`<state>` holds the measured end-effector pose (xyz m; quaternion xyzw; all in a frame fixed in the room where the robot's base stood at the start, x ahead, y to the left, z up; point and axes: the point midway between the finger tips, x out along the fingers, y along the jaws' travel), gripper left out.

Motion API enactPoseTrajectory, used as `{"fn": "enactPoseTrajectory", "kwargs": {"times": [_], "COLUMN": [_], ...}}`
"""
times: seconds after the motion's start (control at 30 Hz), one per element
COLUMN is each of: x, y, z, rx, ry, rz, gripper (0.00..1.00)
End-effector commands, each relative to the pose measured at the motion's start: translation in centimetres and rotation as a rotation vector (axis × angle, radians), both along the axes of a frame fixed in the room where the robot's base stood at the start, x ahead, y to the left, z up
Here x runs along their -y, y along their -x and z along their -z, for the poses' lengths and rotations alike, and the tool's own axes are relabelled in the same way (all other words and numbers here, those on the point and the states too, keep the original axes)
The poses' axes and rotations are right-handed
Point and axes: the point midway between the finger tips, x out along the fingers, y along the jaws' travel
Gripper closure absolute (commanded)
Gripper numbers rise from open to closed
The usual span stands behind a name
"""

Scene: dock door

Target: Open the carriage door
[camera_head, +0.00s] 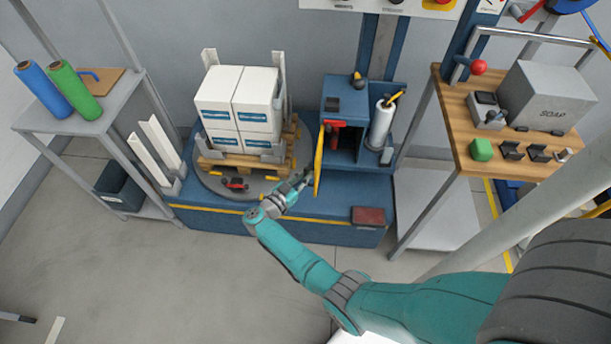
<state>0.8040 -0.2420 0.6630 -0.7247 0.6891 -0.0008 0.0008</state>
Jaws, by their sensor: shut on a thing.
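The carriage (330,92) is a blue box on the blue base, just right of the pallet. Its yellow door (319,158) shows nearly edge-on at the carriage's left front and stands swung out. The dark inside of the carriage shows to the right of the door, with a red part (331,127) near its top. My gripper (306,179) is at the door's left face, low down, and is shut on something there. The handle is too small and too covered by the fingers to make out.
White boxes (240,105) stand on a wooden pallet on the round turntable (213,182), left of my gripper. A film roll (381,125) stands right of the carriage. A wooden bench (450,120) is at right, a grey rack (100,122) at left.

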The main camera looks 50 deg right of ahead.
Motion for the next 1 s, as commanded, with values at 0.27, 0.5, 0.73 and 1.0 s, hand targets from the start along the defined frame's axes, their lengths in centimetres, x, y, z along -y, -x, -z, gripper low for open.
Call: {"fn": "enactPoseTrajectory", "kwargs": {"times": [0.27, 0.5, 0.73, 1.0], "x": [0.0, -0.1, -2.8, -8.2], "y": [0.0, 0.0, 0.1, 0.3], "z": [0.0, 0.0, 0.0, 0.0], "rx": [0.000, 0.000, 0.000, 0.000], "ry": [0.000, 0.000, -0.001, -0.001], "rz": [-0.001, -0.001, -0.005, -0.005], "gripper": [0.77, 0.77, 0.77, 0.77]}}
